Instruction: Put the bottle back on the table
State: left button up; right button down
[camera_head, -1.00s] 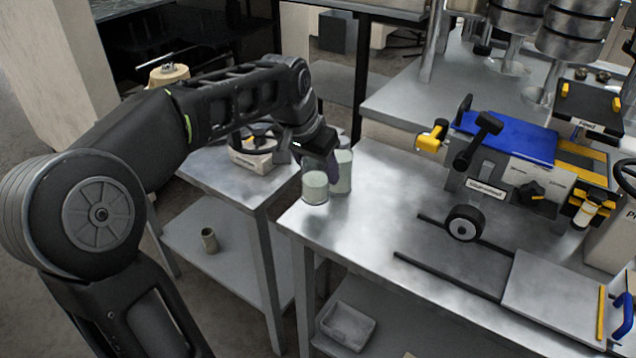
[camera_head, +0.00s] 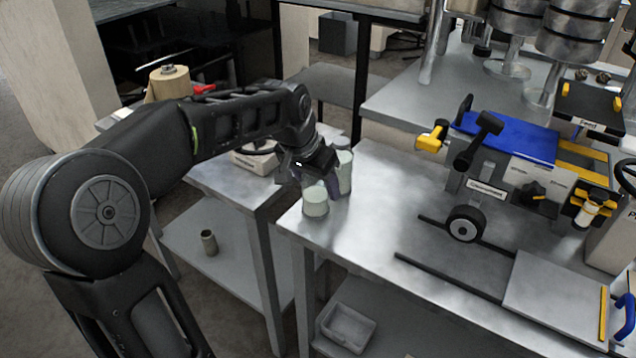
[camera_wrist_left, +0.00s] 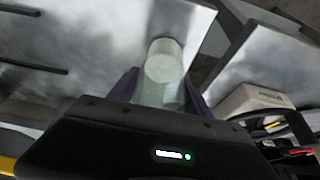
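Two pale green, see-through bottles stand close together at the left corner of the metal table (camera_head: 375,215). The nearer bottle (camera_head: 315,204) is upright, its base at or very near the tabletop. The other bottle (camera_head: 345,172) stands just behind it to the right, partly covered by a finger. My left gripper (camera_head: 317,178) points down with its dark fingers on both sides of the nearer bottle. In the left wrist view one bottle (camera_wrist_left: 160,94) sits between the fingers, which look close against it; another pale cylinder (camera_wrist_left: 165,46) shows beyond. My right gripper is out of view.
A machine with a blue plate (camera_head: 515,137) and a black-rimmed roller (camera_head: 465,224) takes up the table's right part. A lower side table (camera_head: 225,180) stands at left. A tray (camera_head: 347,326) lies on the shelf below. The table's front middle is clear.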

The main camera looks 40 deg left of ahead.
pick_arm(q)
jog(key=o, duration=0.3)
jog(key=shift+r, duration=0.2)
jog(key=v, duration=1.2)
jog(key=shift+p, duration=0.45)
jog(key=shift+w, duration=0.1)
dwell(0.8)
